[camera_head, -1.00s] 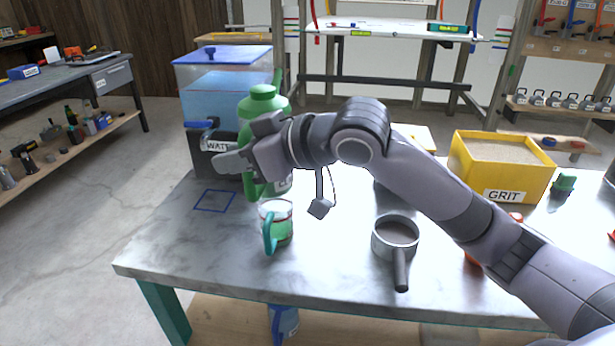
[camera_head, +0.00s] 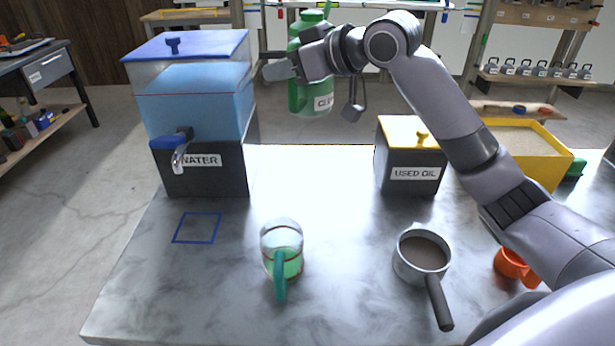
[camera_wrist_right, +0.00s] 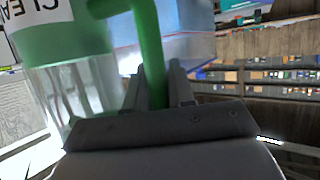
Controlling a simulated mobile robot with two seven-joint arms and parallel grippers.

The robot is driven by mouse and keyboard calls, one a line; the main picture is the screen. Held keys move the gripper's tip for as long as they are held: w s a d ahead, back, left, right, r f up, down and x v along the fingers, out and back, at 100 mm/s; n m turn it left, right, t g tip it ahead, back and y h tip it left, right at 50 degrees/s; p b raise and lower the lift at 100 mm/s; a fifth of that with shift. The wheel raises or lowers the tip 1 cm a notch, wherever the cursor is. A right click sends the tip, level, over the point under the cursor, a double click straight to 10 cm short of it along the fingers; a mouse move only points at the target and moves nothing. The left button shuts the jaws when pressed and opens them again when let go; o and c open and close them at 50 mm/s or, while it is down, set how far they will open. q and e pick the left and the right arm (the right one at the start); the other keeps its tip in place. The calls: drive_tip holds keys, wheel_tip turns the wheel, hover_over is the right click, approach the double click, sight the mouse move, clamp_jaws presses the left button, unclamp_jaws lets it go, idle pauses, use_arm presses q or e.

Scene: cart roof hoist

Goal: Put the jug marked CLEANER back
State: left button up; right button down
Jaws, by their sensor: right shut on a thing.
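The green jug marked CLEANER (camera_head: 321,104) hangs upright in the air, above and behind the table's back edge in the head view. My right gripper (camera_head: 278,70) is at its left side and partly covers its upper body. In the wrist view the jug (camera_wrist_right: 65,45) fills the left side, its label cut off by the edge. There the right gripper (camera_wrist_right: 158,90) is shut on the jug's green handle (camera_wrist_right: 150,50). My left gripper is not in view.
A WATER tank (camera_head: 205,175) with a tap stands at the table's left, before it an empty blue square outline (camera_head: 197,228). A measuring cup (camera_head: 283,255), a pan (camera_head: 422,255), an orange cup (camera_head: 515,265), a USED OIL box (camera_head: 411,165) and a yellow bin (camera_head: 535,170) are on the table (camera_head: 340,290).

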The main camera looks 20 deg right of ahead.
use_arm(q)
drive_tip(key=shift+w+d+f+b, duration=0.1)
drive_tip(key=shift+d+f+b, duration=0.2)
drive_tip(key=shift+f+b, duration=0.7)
use_arm(e)
wheel_tip(320, 180, down, 20)
drive_tip(key=shift+r, duration=0.2)
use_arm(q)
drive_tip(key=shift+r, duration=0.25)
use_arm(e)
drive_tip(key=shift+d+f, duration=0.1)
drive_tip(key=c, duration=1.4)
unclamp_jaws()
drive_tip(key=shift+f, duration=0.2)
drive_tip(key=o, duration=0.4)
drive_tip(key=shift+o, duration=0.2)
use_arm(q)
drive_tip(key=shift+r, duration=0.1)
use_arm(e)
drive_tip(key=shift+r, duration=0.25)
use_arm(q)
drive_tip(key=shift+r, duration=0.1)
use_arm(e)
drive_tip(key=shift+s, duration=0.1)
